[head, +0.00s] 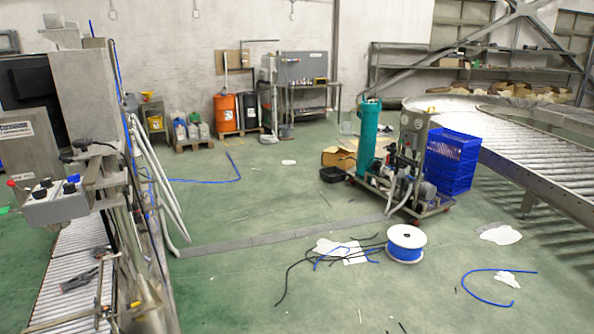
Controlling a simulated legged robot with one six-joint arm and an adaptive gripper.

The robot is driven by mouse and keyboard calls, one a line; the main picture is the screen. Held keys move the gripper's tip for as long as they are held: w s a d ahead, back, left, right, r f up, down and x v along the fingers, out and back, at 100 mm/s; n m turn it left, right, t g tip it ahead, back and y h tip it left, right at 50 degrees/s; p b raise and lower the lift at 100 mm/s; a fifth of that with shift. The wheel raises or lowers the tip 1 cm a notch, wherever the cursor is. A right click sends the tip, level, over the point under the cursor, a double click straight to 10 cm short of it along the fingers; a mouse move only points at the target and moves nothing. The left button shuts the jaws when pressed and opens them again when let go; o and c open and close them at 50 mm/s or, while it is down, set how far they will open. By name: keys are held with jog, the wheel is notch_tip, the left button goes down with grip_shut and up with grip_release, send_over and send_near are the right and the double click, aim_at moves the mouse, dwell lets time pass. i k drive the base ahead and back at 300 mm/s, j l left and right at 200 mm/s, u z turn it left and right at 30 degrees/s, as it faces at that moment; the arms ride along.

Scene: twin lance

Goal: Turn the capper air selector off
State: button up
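A tall grey machine (85,92) stands at the left edge; it may be the capper, but its label is too small to read. A grey control box (58,207) juts from its front, above a roller conveyor. Several small dark knobs (70,188) sit on top of the box, some partly blue, and a red-tipped part (11,184) shows at its left end. I cannot tell which knob is the air selector or which way it is turned. My gripper is not in view.
The roller conveyor (66,270) runs along the lower left. Green floor is open in the middle, with loose cables, a blue hose (492,297) and a cable spool (405,244) on it. A wheeled pump skid (405,195) and blue crates (452,160) stand to the right.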

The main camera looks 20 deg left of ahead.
aim_at(75, 178)
jog(key=i+j+u, duration=0.2)
jog(key=i+u, duration=0.3)
jog(key=i+j+u, duration=0.15)
jog(key=u, duration=0.35)
jog(key=i+l+u, duration=0.2)
jog(key=i+u, duration=0.25)
jog(key=i, duration=0.05)
